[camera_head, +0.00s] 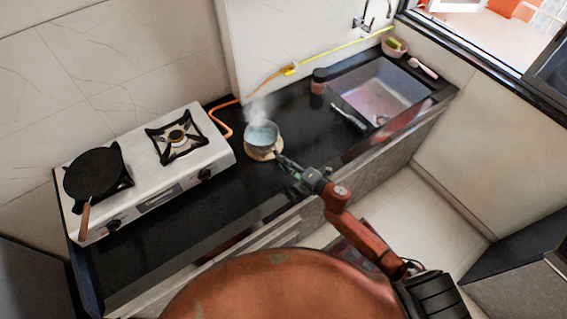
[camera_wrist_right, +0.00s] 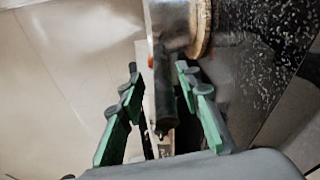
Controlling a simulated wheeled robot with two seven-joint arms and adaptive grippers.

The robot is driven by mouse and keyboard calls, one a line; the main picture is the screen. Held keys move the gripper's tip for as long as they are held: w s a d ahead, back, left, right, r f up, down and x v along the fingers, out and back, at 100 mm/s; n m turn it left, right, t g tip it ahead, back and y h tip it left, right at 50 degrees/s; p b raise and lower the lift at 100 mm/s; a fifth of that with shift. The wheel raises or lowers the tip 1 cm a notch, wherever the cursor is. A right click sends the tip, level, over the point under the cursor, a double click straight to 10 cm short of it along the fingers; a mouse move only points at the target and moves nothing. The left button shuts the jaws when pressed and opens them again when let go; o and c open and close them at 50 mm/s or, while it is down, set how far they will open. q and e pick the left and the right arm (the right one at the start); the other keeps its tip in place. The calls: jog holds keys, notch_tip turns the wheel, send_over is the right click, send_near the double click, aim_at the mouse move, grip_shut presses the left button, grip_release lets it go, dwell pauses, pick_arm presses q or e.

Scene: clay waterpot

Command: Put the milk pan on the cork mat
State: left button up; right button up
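The milk pan (camera_head: 263,133) is a small metal pan with steam rising from it. It sits on the round cork mat (camera_head: 262,154) on the black counter. In the right wrist view, the pan's side (camera_wrist_right: 172,20) rests against the pale brown edge of the mat (camera_wrist_right: 204,28). My right gripper (camera_head: 288,166) is just in front of the pan, at its handle. In the wrist view, its two green-and-black fingers stand apart, with the dark handle (camera_wrist_right: 163,95) between them and gaps on both sides. My left gripper is not in view.
A white two-burner stove (camera_head: 150,190) stands to the left, with a black frying pan (camera_head: 94,173) on its left burner. An orange hose (camera_head: 220,122) runs behind it. A dark-lidded jar (camera_head: 319,82) and a sink (camera_head: 380,92) are to the right. Bare counter lies between stove and mat.

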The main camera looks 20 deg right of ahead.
jog(key=v, duration=1.1)
jog(key=shift+s+d, duration=0.25)
jog(key=shift+s, duration=0.1)
